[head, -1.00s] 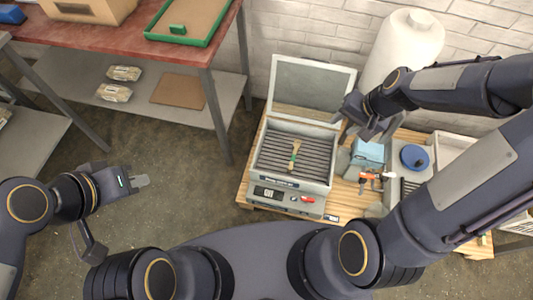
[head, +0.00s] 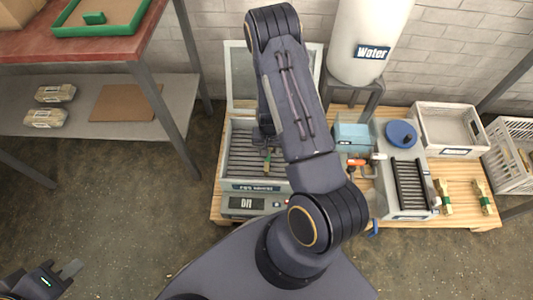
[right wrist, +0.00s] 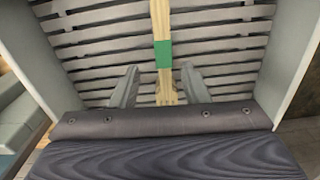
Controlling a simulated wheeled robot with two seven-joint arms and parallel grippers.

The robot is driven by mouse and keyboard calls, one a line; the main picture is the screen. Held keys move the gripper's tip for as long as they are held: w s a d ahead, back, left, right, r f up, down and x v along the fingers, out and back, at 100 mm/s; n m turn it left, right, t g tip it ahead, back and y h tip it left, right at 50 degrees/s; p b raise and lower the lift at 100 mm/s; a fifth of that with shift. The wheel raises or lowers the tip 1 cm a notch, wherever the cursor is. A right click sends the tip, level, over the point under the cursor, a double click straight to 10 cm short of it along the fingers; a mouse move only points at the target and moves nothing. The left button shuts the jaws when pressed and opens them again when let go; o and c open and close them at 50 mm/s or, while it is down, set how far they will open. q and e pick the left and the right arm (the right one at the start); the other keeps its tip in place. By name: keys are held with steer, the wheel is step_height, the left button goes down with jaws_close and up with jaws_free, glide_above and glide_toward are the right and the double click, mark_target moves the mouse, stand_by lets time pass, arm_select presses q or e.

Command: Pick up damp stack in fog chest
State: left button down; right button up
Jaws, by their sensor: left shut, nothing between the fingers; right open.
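The fog chest (head: 238,152) stands with its lid up, showing a dark slatted floor inside. The damp stack, a thin pale wooden bundle with a green band (right wrist: 163,55), lies on the slats. Its end shows in the head view (head: 268,158) beside my right arm. My right gripper (right wrist: 160,69) is open, with one finger on each side of the stack in the right wrist view. I cannot tell how far above the slats the fingertips are. In the head view my right arm hides most of this gripper. My left gripper (head: 69,270) is shut and empty, over the floor at lower left.
Right of the chest are a light-blue box (head: 354,137), a blue round lid (head: 401,134), a roller unit (head: 410,185) and banded wooden bundles (head: 481,196). A grey crate (head: 446,128) and a white water tank (head: 368,40) stand behind. Chest walls flank the right gripper.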

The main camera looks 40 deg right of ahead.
steer(key=f+b, duration=0.1)
steer(key=f, duration=0.1)
steer(key=w+f+b, duration=0.1)
steer(key=f, duration=0.1)
steer(key=shift+d+f, duration=0.1)
steer(key=shift+f, duration=0.25)
steer(key=shift+r, duration=0.1)
jaws_close()
